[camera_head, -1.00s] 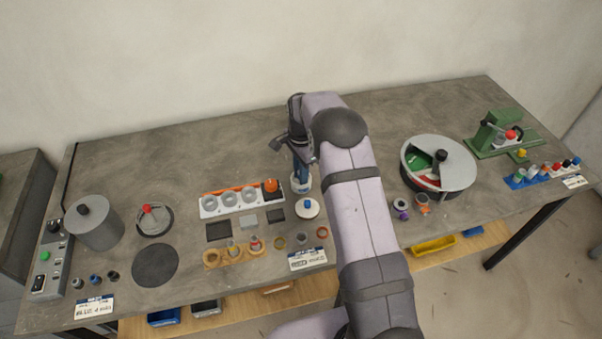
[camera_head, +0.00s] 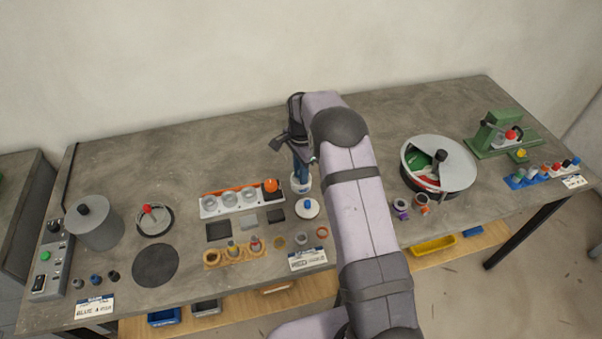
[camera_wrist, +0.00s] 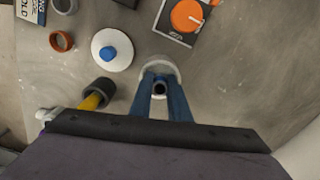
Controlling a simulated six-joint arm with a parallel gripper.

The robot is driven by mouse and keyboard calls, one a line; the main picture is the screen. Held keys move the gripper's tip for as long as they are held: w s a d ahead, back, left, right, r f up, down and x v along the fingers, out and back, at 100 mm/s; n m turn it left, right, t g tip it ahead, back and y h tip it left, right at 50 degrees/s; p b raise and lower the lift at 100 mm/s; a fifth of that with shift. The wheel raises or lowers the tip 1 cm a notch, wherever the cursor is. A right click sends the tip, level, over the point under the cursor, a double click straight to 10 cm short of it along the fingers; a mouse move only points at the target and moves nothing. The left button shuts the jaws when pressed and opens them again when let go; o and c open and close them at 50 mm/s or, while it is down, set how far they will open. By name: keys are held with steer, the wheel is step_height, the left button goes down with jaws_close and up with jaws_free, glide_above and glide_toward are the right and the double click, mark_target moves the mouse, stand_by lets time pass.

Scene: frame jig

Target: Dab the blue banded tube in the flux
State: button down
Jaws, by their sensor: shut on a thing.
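My gripper (camera_wrist: 160,100) is shut on a small tube (camera_wrist: 159,88), which shows as a dark hollow end between its blue fingers. No band on it can be made out. A round white pot (camera_wrist: 160,66), seemingly the flux, is directly under the fingertips. The pot also shows in the head view (camera_head: 301,186), below my gripper (camera_head: 301,170). The fingers cover part of the pot, so I cannot tell whether the tube touches the flux. A white round lid with a blue knob (camera_wrist: 112,50) lies on the bench beside the pot.
A white rack with ring holders and an orange knob (camera_head: 242,200) stands left of the pot. A dark cup with a yellow part (camera_wrist: 98,95) is close to my gripper. Several small rings lie at the front. A round divided drum (camera_head: 438,165) stands at right.

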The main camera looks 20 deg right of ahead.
steer(key=shift+r+p, duration=1.95)
steer(key=shift+r, duration=1)
